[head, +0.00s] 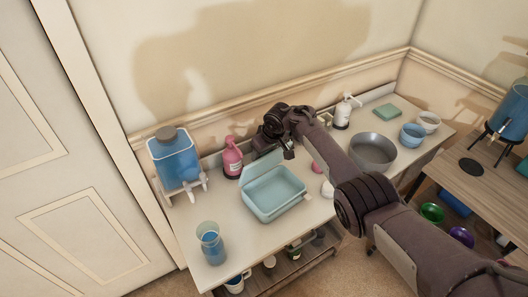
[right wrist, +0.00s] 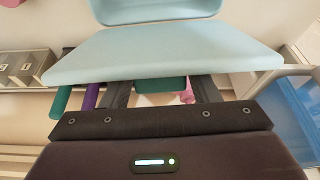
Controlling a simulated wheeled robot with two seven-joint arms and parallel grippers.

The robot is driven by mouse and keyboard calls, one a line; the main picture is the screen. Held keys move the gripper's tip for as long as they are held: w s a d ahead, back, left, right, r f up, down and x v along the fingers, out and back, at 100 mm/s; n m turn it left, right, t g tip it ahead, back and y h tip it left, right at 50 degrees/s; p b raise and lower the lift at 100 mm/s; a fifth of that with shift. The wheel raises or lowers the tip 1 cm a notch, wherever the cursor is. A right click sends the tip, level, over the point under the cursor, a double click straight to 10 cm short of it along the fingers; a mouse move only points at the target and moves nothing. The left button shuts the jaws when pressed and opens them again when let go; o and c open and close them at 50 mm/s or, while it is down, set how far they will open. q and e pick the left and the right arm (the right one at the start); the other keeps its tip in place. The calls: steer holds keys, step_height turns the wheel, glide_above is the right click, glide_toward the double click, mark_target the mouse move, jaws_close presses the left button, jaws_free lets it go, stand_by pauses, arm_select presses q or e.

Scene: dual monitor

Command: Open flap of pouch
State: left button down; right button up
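The pouch (head: 275,205) is a light teal, box-like container on the white table. Its flap (head: 262,166) stands up, tilted, along the back edge, and the pouch's interior shows. In the right wrist view the flap (right wrist: 165,52) spans the picture, with part of the pouch (right wrist: 155,10) above it. My right gripper (head: 286,153) is just behind the flap. Its two fingers (right wrist: 160,88) are spread apart with nothing seen held between them. The fingertips are hidden by the flap, so contact is unclear. My left gripper is not in view.
A pink bottle (head: 232,157) and a blue dispenser (head: 174,160) stand left of the flap. A blue glass (head: 211,244) is at the front left.

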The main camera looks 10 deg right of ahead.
steer(key=shift+o, duration=1)
steer(key=shift+s+r, duration=0.1)
steer(key=shift+r, duration=0.45)
steer(key=p+v, duration=0.1)
steer(key=v, duration=0.5)
steer(key=shift+s+d+r, duration=0.15)
steer(key=shift+s+r, duration=0.05)
steer(key=shift+r, duration=0.1)
steer(key=shift+c, duration=0.5)
